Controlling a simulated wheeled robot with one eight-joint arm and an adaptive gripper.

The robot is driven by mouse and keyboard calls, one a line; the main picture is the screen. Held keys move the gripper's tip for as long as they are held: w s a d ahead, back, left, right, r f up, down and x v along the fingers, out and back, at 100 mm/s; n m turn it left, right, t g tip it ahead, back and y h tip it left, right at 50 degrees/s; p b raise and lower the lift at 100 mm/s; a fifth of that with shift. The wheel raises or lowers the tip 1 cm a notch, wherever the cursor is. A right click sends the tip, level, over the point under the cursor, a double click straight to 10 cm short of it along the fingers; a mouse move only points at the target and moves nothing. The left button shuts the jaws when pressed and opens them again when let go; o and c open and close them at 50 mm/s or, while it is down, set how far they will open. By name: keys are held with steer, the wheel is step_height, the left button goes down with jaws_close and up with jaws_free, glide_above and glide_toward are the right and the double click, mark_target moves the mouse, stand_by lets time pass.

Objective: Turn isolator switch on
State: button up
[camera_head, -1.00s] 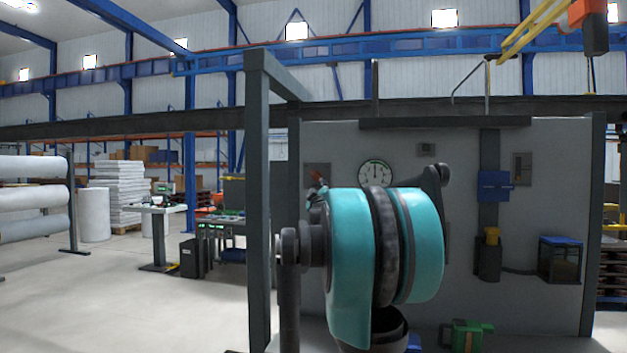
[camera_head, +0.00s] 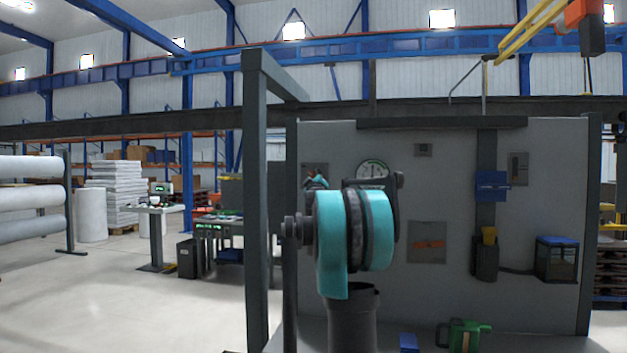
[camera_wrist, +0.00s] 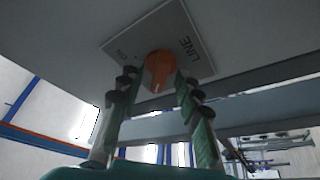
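The isolator switch is an orange rotary knob (camera_wrist: 159,70) on a grey plate (camera_wrist: 196,58) in the wrist view. The plate reads "LINE" on one side and "ON" on the other. My gripper (camera_wrist: 155,76) has its two green-and-dark fingers spread on either side of the knob. The right fingertip looks close to the knob; a small gap shows at the left one. I cannot tell whether either touches. In the head view, a plate (camera_head: 322,168) with a red part sits on the panel's upper left, partly hidden by my arm.
The grey panel (camera_head: 545,230) carries a round gauge (camera_head: 372,169), a plate with an orange mark (camera_head: 427,243) and a blue box (camera_head: 492,186). A dark post (camera_head: 256,200) stands left of my arm. A green can (camera_head: 463,335) is low in front.

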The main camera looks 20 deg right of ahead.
steer(key=shift+c, duration=0.2)
jaws_close()
steer(key=shift+m, duration=0.5)
steer(key=m+h, duration=0.1)
steer(key=m, duration=0.1)
steer(key=m+h, duration=0.1)
steer(key=m, duration=0.2)
steer(key=shift+w+a+f+h, duration=0.1)
steer(key=shift+a+f+h, duration=0.1)
steer(key=shift+h, duration=0.2)
steer(key=m+g+h, duration=0.2)
steer(key=m, duration=0.4)
steer(key=m+g+h, duration=0.2)
steer(key=m, duration=0.4)
steer(key=m+g+h, duration=0.2)
steer(key=m, duration=0.5)
steer(key=shift+w+a+r+g+h, duration=0.2)
steer(key=shift+a+g+h, duration=0.1)
steer(key=shift+h, duration=0.1)
steer(key=shift+m, duration=0.4)
